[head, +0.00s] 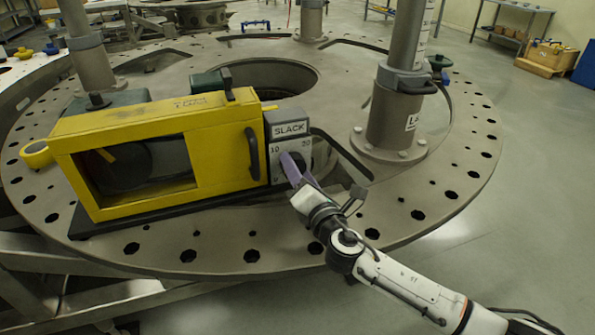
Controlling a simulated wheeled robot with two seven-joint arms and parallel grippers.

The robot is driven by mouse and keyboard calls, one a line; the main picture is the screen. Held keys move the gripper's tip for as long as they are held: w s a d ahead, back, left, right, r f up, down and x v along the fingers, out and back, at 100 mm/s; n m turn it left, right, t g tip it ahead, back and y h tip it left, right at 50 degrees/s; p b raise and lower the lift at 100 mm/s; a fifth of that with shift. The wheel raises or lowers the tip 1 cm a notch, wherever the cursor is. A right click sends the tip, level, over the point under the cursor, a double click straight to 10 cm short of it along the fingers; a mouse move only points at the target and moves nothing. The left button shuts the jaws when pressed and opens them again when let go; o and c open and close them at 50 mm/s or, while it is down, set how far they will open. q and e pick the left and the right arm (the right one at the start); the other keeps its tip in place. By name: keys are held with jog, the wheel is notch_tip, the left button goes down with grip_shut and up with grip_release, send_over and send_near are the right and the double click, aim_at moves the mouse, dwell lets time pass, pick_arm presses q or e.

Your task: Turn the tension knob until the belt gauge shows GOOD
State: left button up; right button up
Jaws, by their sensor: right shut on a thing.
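The yellow belt housing (222,150) stands on the round turret plate (300,262). At its right end, a small sign serves as the belt gauge (289,129) and reads SLACK. Below the sign is a light dial panel (276,158) with the numbers 10 and 20 visible. My right gripper (294,167) is at the front of this panel, with purple parts at its tip. It is shut on the tension knob, which is mostly hidden behind the gripper. My left gripper is not in view.
A thick grey post (391,118) rises from the plate right of the panel. A black handle (252,154) sticks out from the housing near my right gripper. A yellow tape roll (36,154) lies at the left. The plate's front rim is clear.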

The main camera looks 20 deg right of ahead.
jog(key=m+b, duration=0.1)
jog(key=m, duration=0.2)
jog(key=shift+f+m+b, duration=0.15)
jog(key=shift+m+b, duration=0.2)
jog(key=shift+m, duration=0.05)
jog(key=shift+d+m+b, duration=0.1)
jog(key=shift+m+b, duration=0.35)
jog(key=shift+m, duration=1.45)
jog(key=o, duration=1)
jog(key=shift+o, duration=0.2)
jog(key=shift+s, duration=0.1)
jog(key=s, duration=1)
jog(key=shift+s+d+b, duration=0.1)
jog(key=shift+d+b, duration=0.1)
jog(key=shift+b, duration=0.1)
